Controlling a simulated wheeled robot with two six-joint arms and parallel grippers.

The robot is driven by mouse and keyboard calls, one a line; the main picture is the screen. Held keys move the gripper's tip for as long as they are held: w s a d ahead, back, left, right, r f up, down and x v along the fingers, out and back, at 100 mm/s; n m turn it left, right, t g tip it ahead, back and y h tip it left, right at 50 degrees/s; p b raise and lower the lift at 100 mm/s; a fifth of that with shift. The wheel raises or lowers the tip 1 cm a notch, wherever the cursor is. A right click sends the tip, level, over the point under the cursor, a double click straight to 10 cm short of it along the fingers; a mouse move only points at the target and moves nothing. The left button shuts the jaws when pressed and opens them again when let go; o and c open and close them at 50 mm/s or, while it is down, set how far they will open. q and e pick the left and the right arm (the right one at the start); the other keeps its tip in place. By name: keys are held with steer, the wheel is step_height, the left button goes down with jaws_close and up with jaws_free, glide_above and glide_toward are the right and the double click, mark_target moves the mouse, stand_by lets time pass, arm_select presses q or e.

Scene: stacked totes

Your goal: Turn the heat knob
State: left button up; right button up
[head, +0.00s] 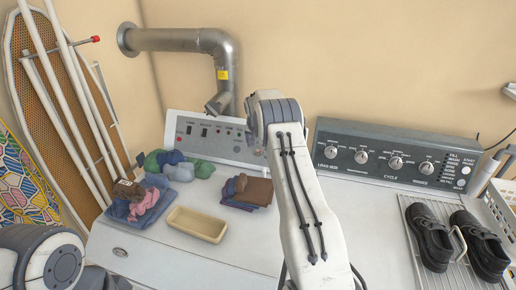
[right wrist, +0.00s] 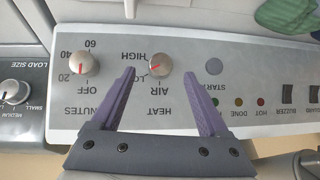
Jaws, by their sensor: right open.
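The heat knob (right wrist: 161,64) is a round silver dial with a red pointer on the grey panel, upside down in the right wrist view. Its marks read HIGH, AIR and a partly hidden LO. The pointer slants toward the lower left of the picture, near the LO mark. My right gripper (right wrist: 160,71) is open, its purple fingertips on either side of the knob in this view. I cannot tell whether they touch it. In the head view my right arm hides the knob and the gripper. My left gripper is not in view.
A minutes knob (right wrist: 82,65) sits beside the left finger. A start button (right wrist: 213,66) and small lights lie to the right. On the dryer top are folded clothes (head: 255,190) and a cream tray (head: 198,224). A washer panel (head: 340,140) and black shoes (head: 430,238) are at right.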

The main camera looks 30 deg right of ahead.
mark_target(257, 153)
steer(key=shift+p+x, duration=0.7)
steer(key=shift+x, duration=1.85)
jaws_close()
steer(key=b, duration=0.2)
steer(key=shift+w+a+f+n+b, duration=0.15)
steer(key=shift+f+n+b, duration=0.15)
steer(key=shift+f+n, duration=0.1)
steer(key=shift+r+n+g+h, duration=0.15)
steer(key=shift+n+g+h, duration=0.15)
steer(key=shift+g, duration=0.1)
steer(key=shift+r+n+h+b, duration=0.3)
steer(key=shift+b, duration=0.15)
